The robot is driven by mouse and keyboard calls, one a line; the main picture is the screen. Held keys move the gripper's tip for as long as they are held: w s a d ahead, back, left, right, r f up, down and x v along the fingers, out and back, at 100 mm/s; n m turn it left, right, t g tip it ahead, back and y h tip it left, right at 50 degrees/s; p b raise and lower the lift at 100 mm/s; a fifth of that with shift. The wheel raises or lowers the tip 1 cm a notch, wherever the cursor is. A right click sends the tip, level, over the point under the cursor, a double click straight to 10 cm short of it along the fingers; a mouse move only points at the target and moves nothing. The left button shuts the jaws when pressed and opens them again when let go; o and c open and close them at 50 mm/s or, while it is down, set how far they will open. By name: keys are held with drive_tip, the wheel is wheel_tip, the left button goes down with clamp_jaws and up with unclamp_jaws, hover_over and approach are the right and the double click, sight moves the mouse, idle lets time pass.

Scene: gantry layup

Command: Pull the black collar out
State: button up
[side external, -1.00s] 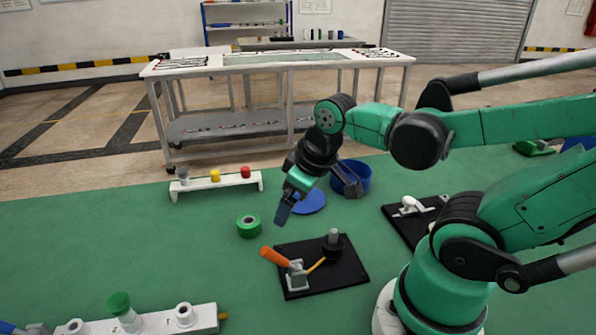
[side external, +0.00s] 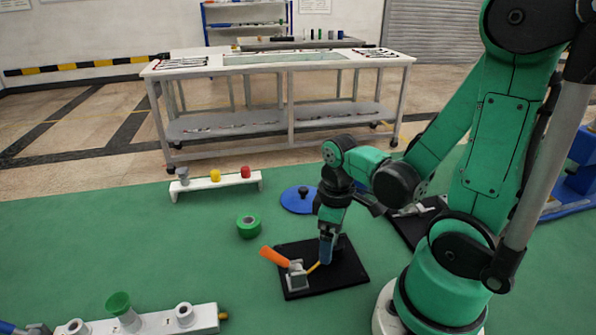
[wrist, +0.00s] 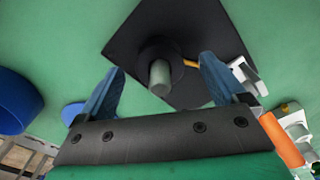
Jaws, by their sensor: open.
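The black collar (wrist: 150,52) sits around the base of a grey post (wrist: 160,75) on a black plate (side external: 345,275). In the side view my gripper hides most of the collar and post. My gripper (side external: 326,258) points down over the plate at the post. In the wrist view my gripper (wrist: 162,64) is open, its two blue fingers apart on either side of the post, with nothing held. A clamp with an orange handle (side external: 274,257) stands on the plate. Its thin yellow-orange arm (wrist: 191,63) reaches to the collar's edge; I cannot tell whether it presses on it.
A green tape roll (side external: 249,226) lies left of the plate, and a blue lid (side external: 298,200) lies behind. A blue tub (wrist: 14,102) shows in the wrist view. A white rack with coloured pegs (side external: 216,183) and a white block (side external: 150,322) stand at left.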

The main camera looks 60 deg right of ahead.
drive_tip(key=shift+f, duration=0.3)
clamp_jaws()
idle(0.5)
drive_tip(key=shift+r, duration=0.7)
drive_tip(key=shift+r, duration=0.35)
drive_tip(key=shift+r, duration=0.65)
drive_tip(key=shift+r, duration=0.7)
drive_tip(key=shift+r, duration=0.35)
